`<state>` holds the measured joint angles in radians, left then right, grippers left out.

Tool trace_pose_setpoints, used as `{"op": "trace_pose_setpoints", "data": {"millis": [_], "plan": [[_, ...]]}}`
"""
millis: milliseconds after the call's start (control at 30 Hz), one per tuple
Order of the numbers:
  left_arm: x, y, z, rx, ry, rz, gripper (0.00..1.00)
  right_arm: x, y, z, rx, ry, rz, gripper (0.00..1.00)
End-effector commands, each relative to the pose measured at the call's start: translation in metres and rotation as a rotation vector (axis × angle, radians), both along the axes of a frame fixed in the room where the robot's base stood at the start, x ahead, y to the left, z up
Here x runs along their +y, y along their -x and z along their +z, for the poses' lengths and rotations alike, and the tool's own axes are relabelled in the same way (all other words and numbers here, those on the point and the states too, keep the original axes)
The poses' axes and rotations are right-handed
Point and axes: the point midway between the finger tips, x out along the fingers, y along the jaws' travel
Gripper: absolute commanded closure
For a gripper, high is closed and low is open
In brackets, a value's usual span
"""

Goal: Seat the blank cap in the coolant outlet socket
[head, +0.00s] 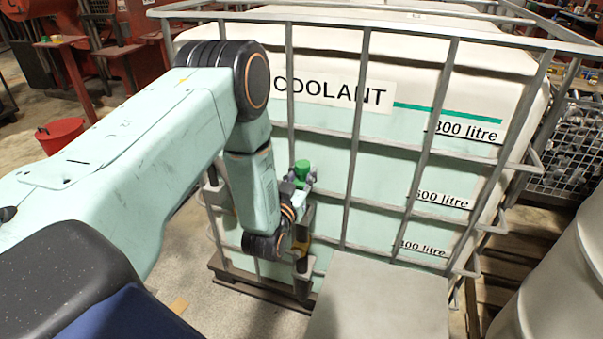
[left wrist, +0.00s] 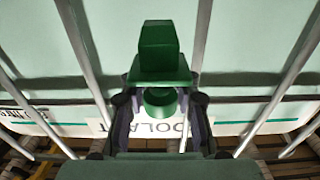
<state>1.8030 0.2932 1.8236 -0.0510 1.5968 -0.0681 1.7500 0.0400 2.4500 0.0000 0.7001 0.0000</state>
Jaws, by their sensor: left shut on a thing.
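The blank cap (head: 302,167) is green and sits in my left gripper (head: 300,182), in front of the coolant tank's (head: 390,155) caged face. In the left wrist view the cap (left wrist: 160,50) has a squared top on a wider flange and a round lower part. The fingers of my left gripper (left wrist: 160,103) are shut on it from both sides. I cannot make out the coolant outlet socket; my arm covers part of the tank's lower front. My right gripper is not in view.
Grey cage bars (head: 356,130) run close around the tank. A pale grey flat-topped block (head: 380,300) stands before it at the bottom. A red bucket (head: 60,134) is on the floor at left, a pale drum (head: 565,280) at lower right, and a wire basket (head: 575,150) at right.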

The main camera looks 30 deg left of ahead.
Motion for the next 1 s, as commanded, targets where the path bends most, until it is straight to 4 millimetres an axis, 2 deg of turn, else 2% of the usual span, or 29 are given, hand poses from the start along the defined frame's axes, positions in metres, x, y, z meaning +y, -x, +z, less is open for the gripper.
{"op": "trace_pose_setpoints", "data": {"millis": [1000], "plan": [[0.002, -0.001, -0.054, -0.001, 0.000, 0.001, 1.00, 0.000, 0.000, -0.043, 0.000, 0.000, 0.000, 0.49]]}}
